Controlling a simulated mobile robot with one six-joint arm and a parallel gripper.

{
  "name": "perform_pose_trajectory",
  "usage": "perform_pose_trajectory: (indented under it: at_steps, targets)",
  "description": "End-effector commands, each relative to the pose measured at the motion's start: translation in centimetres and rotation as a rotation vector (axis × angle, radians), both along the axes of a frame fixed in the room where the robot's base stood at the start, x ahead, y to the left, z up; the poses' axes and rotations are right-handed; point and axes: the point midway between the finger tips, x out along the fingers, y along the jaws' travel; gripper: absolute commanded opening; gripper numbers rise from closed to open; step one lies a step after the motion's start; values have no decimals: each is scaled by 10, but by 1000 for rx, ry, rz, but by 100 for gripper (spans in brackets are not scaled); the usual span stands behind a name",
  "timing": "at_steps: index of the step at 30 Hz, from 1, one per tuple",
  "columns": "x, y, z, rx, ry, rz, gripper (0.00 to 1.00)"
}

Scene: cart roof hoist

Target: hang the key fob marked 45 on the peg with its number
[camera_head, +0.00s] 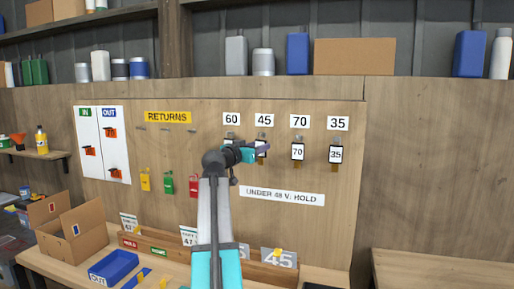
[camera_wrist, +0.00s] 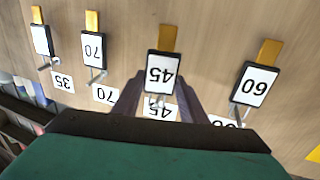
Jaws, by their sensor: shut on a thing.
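My gripper (camera_head: 262,148) is at the board just below the number 45 label (camera_head: 264,120). In the wrist view, which shows the board upside down, my gripper (camera_wrist: 160,88) is shut on the black-framed fob marked 45 (camera_wrist: 161,70), with a yellow tab. The fob is in line with the 45 label (camera_wrist: 160,112). A bit of metal shows between fob and label; I cannot tell whether the fob's hole is around the peg. In the head view my gripper hides most of the fob.
Fob 60 (camera_wrist: 257,84) hangs on one side, fobs 70 (camera_head: 298,152) and 35 (camera_head: 336,155) on the other, close by. A RETURNS sign (camera_head: 167,117) is left above pegs. An "under 48 V: hold" strip (camera_head: 282,196) and wooden tray (camera_head: 285,270) are below.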

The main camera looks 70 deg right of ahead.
Motion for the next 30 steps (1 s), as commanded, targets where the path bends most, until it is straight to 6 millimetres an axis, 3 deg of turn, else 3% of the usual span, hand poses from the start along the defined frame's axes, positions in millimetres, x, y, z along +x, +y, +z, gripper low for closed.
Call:
perform_pose_trajectory:
  at_steps: [18, 30]
  targets:
    - [1, -21, -6, 0, -1, 0, 11]
    - [1, -23, -5, 0, 0, -1, 11]
